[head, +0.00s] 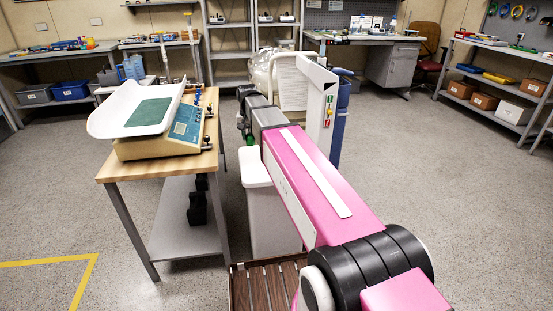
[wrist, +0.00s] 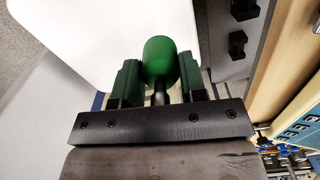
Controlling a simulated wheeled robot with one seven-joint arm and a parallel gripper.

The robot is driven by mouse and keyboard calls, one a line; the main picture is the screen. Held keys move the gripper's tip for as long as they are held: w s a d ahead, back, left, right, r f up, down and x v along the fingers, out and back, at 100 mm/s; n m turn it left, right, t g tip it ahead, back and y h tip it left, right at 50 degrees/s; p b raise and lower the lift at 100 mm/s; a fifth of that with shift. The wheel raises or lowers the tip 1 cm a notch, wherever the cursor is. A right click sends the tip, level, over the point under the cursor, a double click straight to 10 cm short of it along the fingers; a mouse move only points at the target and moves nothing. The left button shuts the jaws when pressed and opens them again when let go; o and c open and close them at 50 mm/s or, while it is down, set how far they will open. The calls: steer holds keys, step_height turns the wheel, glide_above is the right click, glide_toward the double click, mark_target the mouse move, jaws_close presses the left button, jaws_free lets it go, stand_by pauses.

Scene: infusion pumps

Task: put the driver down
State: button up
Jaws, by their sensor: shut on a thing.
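The driver (wrist: 160,60) shows a rounded green handle and a short dark shaft in the wrist view. My gripper (wrist: 159,82) is shut on it, with one green finger pad on each side. The far part of the driver is hidden by the gripper body. In the head view my arm reaches forward between the wooden-topped bench (head: 112,171) and the white panel; a small bit of green shows near its end, and the fingers are mostly hidden there. The driver is held in the air, over or near a white surface.
A scale (head: 165,140) with a white tray stands on the bench at left. Black blocks (head: 197,205) sit on its lower shelf. A white bin (head: 270,215) stands right of the bench under my arm. A white panel (head: 319,100) rises beyond. Floor at right is clear.

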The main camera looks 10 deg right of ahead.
steer(key=w+d+f, duration=0.1)
steer(key=d+f, duration=0.1)
steer(key=d, duration=0.1)
steer(key=w+d+f, duration=0.1)
steer(key=d+f, duration=0.1)
steer(key=d, duration=0.2)
steer(key=w+d+f, duration=0.1)
steer(key=d+f, duration=0.2)
steer(key=shift+w+d, duration=0.15)
steer(key=shift+d, duration=0.15)
steer(key=shift+f, duration=1.95)
steer(key=shift+f, duration=0.1)
steer(key=o, duration=0.9)
steer(key=shift+o, duration=0.2)
